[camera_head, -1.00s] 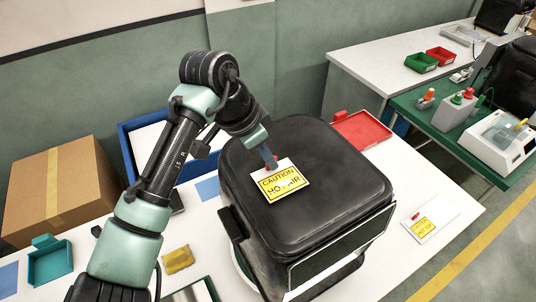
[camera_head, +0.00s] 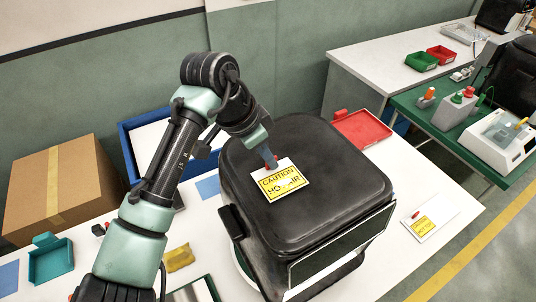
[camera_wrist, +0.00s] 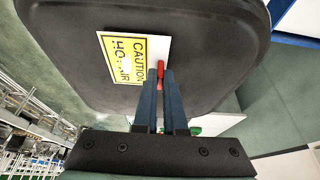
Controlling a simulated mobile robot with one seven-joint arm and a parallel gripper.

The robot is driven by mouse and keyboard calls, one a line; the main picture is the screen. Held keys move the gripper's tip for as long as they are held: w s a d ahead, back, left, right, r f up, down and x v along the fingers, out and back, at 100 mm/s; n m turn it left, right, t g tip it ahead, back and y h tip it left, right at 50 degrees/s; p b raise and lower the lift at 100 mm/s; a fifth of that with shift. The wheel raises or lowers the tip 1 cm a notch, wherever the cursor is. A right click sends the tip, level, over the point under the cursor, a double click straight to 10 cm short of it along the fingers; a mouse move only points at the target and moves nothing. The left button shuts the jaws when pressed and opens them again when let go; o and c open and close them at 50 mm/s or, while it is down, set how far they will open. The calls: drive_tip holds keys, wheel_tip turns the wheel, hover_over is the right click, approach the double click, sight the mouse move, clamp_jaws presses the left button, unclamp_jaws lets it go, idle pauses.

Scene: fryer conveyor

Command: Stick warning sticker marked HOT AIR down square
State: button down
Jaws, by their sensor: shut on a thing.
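The warning sticker (camera_head: 283,184) is a white card with a yellow panel reading CAUTION HOT AIR. My gripper (camera_head: 269,158) is shut on the red tab (camera_wrist: 160,72) at the sticker's edge. The sticker is over the top of the black fryer (camera_head: 320,170), turned slightly relative to the lid's edges in the head view. It also shows in the wrist view (camera_wrist: 124,58), in front of the black lid. I cannot tell whether it touches the lid. A pale patch covers part of the lettering.
A second yellow caution sticker (camera_head: 422,224) on a white card lies on the white table at right. A red tray (camera_head: 362,130) is behind the fryer. A yellow cloth-like piece (camera_head: 179,258) and a teal tray (camera_head: 50,262) lie at left, near a cardboard box (camera_head: 62,187).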

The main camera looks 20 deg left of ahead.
drive_tip(key=shift+f, duration=0.35)
drive_tip(key=shift+c, duration=1.8)
unclamp_jaws()
drive_tip(key=shift+r, duration=0.15)
drive_tip(key=shift+r+p, duration=2.85)
drive_tip(key=shift+r, duration=0.6)
